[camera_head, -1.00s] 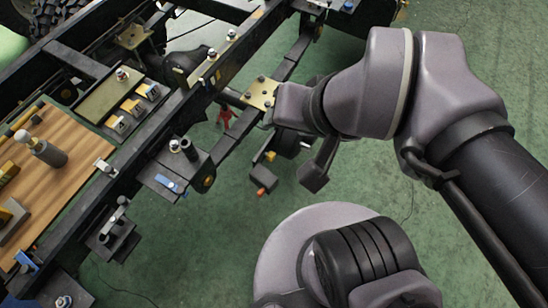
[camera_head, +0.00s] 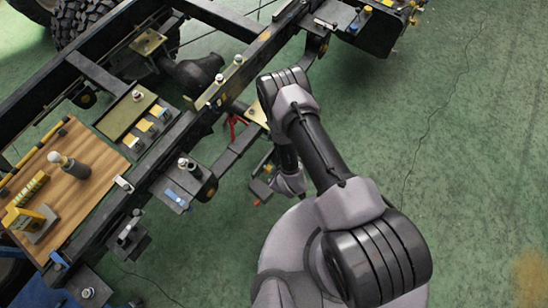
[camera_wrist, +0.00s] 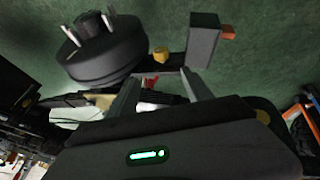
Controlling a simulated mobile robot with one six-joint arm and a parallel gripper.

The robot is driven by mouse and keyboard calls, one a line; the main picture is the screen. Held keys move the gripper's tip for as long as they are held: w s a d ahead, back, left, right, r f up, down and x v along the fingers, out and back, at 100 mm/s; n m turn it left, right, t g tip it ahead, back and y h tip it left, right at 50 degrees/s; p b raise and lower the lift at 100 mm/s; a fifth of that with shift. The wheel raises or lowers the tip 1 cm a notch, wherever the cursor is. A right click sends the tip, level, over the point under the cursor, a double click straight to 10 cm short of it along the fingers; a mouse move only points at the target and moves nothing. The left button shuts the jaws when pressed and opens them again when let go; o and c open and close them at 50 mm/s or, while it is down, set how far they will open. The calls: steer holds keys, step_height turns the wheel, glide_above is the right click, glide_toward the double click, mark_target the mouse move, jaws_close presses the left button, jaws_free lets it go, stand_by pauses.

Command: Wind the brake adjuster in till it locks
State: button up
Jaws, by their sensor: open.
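In the wrist view, a small yellow hex-like knob (camera_wrist: 160,54) lies just beyond my fingertips; it looks like the brake adjuster, though I cannot be sure. It sits beside a dark round drum (camera_wrist: 103,52) with pale studs. My gripper (camera_wrist: 163,82) is open, its two fingers apart and nothing visible held between them. The knob appears in line with the gap, apparently clear of the fingers; exact depth is unclear. In the head view the yellow knob (camera_head: 268,168) shows small below the chassis beam, and my arm hides most of the gripper.
A dark block with an orange end (camera_wrist: 203,40) stands right of the knob, close to the right finger. A red piece (camera_wrist: 150,82) shows behind the fingers. The chassis rail (camera_head: 150,185) and a wooden board (camera_head: 85,195) lie left. Green floor at right is clear.

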mark_target(271, 167)
steer(key=b+x, duration=0.2)
steer(key=x, duration=0.3)
steer(key=b+x, duration=0.3)
steer(key=x, duration=0.3)
steer(key=b+x, duration=0.2)
steer(key=x, duration=0.3)
steer(key=shift+s+a+f+b, duration=0.1)
steer(key=shift+f+b, duration=0.3)
steer(key=shift+f, duration=0.05)
steer(key=shift+w+f, duration=0.25)
steer(key=shift+f, duration=0.05)
steer(key=shift+c, duration=0.2)
